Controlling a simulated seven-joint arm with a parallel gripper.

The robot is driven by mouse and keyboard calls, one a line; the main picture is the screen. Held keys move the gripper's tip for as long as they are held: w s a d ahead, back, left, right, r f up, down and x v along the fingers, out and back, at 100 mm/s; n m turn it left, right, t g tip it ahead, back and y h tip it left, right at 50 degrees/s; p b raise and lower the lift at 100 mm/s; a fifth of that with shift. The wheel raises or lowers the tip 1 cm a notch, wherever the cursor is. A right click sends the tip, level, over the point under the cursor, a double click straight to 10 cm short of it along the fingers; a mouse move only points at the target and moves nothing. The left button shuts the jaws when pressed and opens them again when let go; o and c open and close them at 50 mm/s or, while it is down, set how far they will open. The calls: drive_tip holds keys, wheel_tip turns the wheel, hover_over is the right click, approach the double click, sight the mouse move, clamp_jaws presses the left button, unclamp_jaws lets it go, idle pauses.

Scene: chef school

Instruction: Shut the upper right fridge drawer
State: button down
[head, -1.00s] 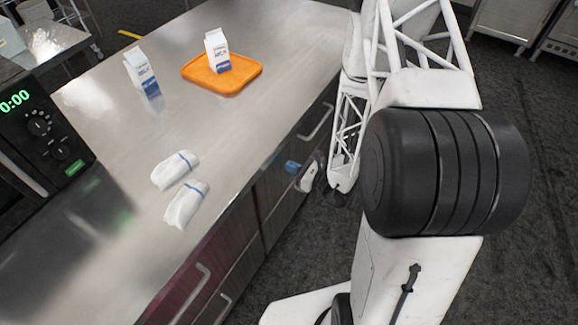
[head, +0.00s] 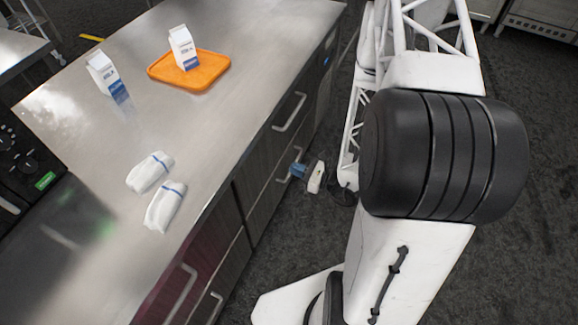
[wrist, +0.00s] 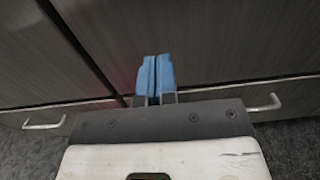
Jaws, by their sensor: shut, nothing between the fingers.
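The upper right fridge drawer (head: 268,132) is a dark front under the steel countertop, with a bar handle (head: 290,111). It looks about flush with the counter body, with no open drawer interior showing. My gripper (head: 297,170) is low beside the drawer fronts in the head view. Its blue fingers are shut together and empty. In the wrist view my gripper (wrist: 154,75) points at the dark fronts, near the seam between the left and right columns. Whether the fingertips touch a front cannot be told.
Reddish drawers (head: 180,270) are at the near left of the counter. Dark floor (head: 290,240) lies clear beside the counter.

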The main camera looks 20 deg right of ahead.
drive_tip(key=shift+v, duration=1.5)
drive_tip(key=shift+r, duration=0.1)
drive_tip(key=s+a+r+n+g, duration=0.2)
drive_tip(key=a+r+n+g, duration=0.3)
drive_tip(key=r+n+g, duration=0.45)
drive_tip(key=s+a+r+n+g, duration=0.3)
drive_tip(key=a+r+n+g, duration=0.25)
drive_tip(key=r, duration=0.65)
drive_tip(key=s+d+r+n+t+h, duration=0.1)
drive_tip(key=s+r+n+t+h, duration=0.1)
drive_tip(key=s+r+n+h, duration=0.4)
drive_tip(key=s+d+r+n+t+h, duration=0.1)
drive_tip(key=s+r+n+h, duration=0.4)
drive_tip(key=r, duration=1)
drive_tip(key=shift+s+d+r+n+t+h, duration=0.3)
drive_tip(key=shift+s+d+n+t+h, duration=0.15)
drive_tip(key=shift+t+h, duration=0.5)
drive_tip(key=shift+w+a, duration=0.1)
